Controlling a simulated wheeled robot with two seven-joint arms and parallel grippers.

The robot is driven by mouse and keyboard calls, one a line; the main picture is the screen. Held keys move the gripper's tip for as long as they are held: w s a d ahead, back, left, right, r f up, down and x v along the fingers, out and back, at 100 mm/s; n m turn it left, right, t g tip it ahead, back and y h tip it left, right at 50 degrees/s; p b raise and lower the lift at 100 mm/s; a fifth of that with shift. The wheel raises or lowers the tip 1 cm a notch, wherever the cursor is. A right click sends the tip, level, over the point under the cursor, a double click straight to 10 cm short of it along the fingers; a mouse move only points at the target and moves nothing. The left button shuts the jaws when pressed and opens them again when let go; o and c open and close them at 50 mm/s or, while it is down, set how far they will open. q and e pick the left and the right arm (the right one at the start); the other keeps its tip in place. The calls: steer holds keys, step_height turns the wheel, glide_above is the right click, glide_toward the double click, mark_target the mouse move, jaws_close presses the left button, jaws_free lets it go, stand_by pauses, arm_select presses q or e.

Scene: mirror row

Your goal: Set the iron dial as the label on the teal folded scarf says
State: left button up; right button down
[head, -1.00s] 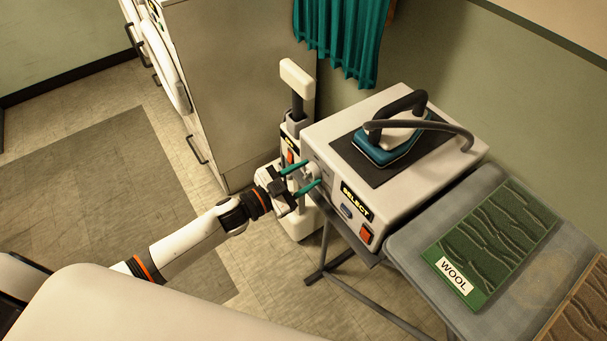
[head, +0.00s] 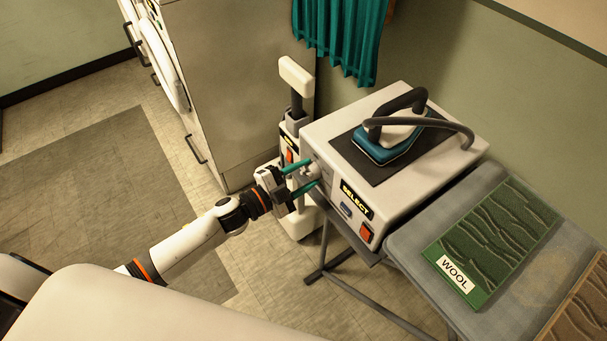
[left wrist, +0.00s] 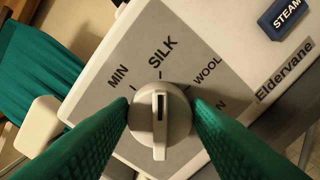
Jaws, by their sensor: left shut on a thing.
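The iron station (head: 400,150) is a white box with a blue iron (head: 385,148) on top. Its pale dial (left wrist: 160,130) shows in the left wrist view, with marks MIN, SILK, WOOL and a partly hidden one ending in N. The dial's dark pointer slot points up at the SILK tick. My left gripper (head: 299,177) is shut on the dial, its green fingers on either side. A green folded scarf (head: 500,235) with a WOOL label (head: 456,274) lies on the grey board; I see no clearly teal one. My right gripper is out of view.
A SELECT label (head: 356,200) and a red switch (head: 366,232) are on the station's front. A blue STEAM button (left wrist: 288,17) is near the dial. A brown folded cloth (head: 585,310) is at the right edge. A teal curtain (head: 340,35) hangs behind.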

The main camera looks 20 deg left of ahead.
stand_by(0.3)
arm_select(q)
steer(key=o, duration=1)
steer(key=b+v, duration=0.1)
steer(key=v, duration=1.1)
steer(key=shift+b, duration=0.3)
